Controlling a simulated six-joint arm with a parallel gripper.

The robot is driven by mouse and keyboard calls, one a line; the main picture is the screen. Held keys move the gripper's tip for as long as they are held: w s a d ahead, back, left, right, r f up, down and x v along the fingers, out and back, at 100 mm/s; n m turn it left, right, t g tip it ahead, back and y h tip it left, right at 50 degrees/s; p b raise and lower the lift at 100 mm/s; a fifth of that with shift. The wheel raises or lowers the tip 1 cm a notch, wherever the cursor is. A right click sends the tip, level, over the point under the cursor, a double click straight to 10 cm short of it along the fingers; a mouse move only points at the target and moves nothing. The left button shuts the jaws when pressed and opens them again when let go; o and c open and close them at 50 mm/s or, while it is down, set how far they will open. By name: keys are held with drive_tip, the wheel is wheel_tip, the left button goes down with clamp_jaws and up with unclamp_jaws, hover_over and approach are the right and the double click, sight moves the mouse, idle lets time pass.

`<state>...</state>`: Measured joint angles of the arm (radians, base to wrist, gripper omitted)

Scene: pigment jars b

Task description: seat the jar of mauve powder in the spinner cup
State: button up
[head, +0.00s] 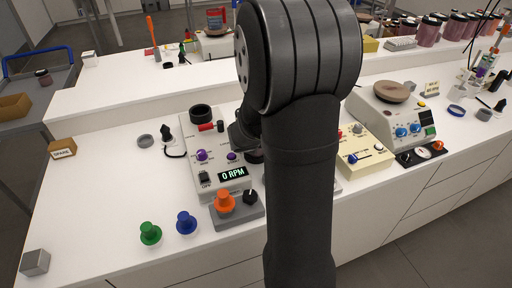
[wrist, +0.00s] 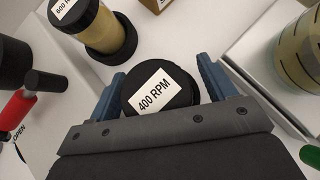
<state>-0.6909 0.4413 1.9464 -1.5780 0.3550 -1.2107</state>
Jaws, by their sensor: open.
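My gripper (wrist: 165,95) is open in the wrist view, its blue fingers on either side of a black-lidded jar (wrist: 155,90) labelled "400 RPM". I cannot see the colour of its contents or whether the fingers touch it. A second black-lidded jar (wrist: 100,30), labelled "600 RPM", holds tan powder at the upper left. In the head view my arm hides the gripper and these jars. A black ring-shaped cup (head: 201,112), seemingly the spinner cup, stands on the white machine (head: 222,150); it looks empty. I cannot tell which jar holds mauve powder.
The machine's display (head: 233,174) reads "0 RPM". A red lever (wrist: 22,108) marked "OPEN" is left of the gripper. A tan cylinder (wrist: 300,60) stands at the right. Orange (head: 225,202), blue (head: 186,222) and green (head: 150,232) knobs are in front. Pink-mauve jars (head: 430,32) line the back right.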

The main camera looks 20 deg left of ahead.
drive_tip(key=c, duration=1.1)
drive_tip(key=shift+r, duration=4.8)
drive_tip(key=w+a+r, duration=0.2)
drive_tip(key=a, duration=1)
drive_tip(key=w+a+r, duration=0.2)
drive_tip(key=a+r, duration=0.1)
drive_tip(key=a, duration=0.9)
drive_tip(key=shift+w+a+r, duration=0.15)
drive_tip(key=shift+w+r, duration=0.2)
